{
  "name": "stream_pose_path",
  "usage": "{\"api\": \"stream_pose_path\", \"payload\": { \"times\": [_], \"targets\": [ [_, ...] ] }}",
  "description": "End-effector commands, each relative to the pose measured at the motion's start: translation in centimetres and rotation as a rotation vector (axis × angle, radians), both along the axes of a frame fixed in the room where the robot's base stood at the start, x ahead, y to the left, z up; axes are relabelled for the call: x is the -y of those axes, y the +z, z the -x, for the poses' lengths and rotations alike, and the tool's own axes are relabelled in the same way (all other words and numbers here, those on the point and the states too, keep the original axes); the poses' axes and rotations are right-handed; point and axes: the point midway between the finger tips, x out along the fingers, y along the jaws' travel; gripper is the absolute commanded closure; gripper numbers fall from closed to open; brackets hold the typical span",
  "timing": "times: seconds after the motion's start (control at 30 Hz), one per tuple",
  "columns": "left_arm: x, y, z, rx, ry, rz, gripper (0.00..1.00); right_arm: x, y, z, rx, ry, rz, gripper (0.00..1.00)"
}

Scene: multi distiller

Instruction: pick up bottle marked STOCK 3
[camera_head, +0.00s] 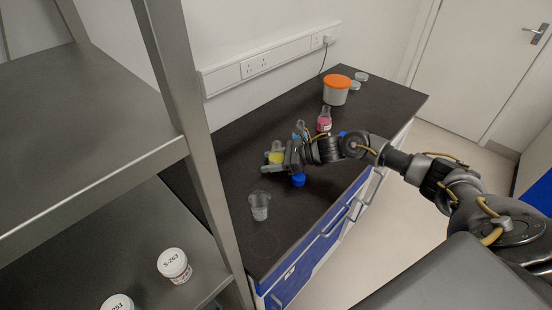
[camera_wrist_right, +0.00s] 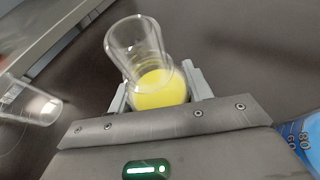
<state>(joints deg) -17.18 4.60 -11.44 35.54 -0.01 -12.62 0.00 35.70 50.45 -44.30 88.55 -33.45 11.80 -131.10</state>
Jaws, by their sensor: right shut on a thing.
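A clear glass bottle (camera_head: 276,157) with yellow liquid stands out in the head view on the dark bench side. My right gripper (camera_head: 273,160) is shut on it. In the right wrist view the yellow bottle (camera_wrist_right: 156,88) sits between the two grey fingers, its open neck tilted up and to the left. No label can be read on it. A bottle with pink liquid (camera_head: 324,122) and a pale label stands behind my right wrist. No STOCK 3 marking is legible in either view. My left gripper is out of view.
An empty clear beaker (camera_head: 259,206) stands on the bench (camera_head: 290,230) in front of the gripper. A blue object (camera_head: 299,180) is beside my wrist. An orange-lidded tub (camera_head: 337,90) stands at the back. A metal shelf (camera_head: 200,150) with labelled jars (camera_head: 173,265) is at left.

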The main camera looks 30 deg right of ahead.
Motion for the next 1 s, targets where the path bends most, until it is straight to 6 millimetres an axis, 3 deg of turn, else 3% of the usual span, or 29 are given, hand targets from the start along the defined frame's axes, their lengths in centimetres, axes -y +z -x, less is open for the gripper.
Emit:
{"api": "stream_pose_path", "payload": {
  "times": [0.37,0.6,0.9,1.0],
  "targets": [
    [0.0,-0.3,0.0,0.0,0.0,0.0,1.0,0.0,0.4,0.0,0.004,0.0,-0.001,0.79],
    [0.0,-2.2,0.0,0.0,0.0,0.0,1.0,0.0,3.1,-0.1,0.01,0.001,0.001,0.79],
    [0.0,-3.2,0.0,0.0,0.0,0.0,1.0,-2.9,9.2,4.4,0.008,0.004,0.002,0.79],
    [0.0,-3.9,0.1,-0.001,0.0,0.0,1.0,-4.2,9.9,6.3,0.005,0.005,0.001,0.79]
  ]
}}
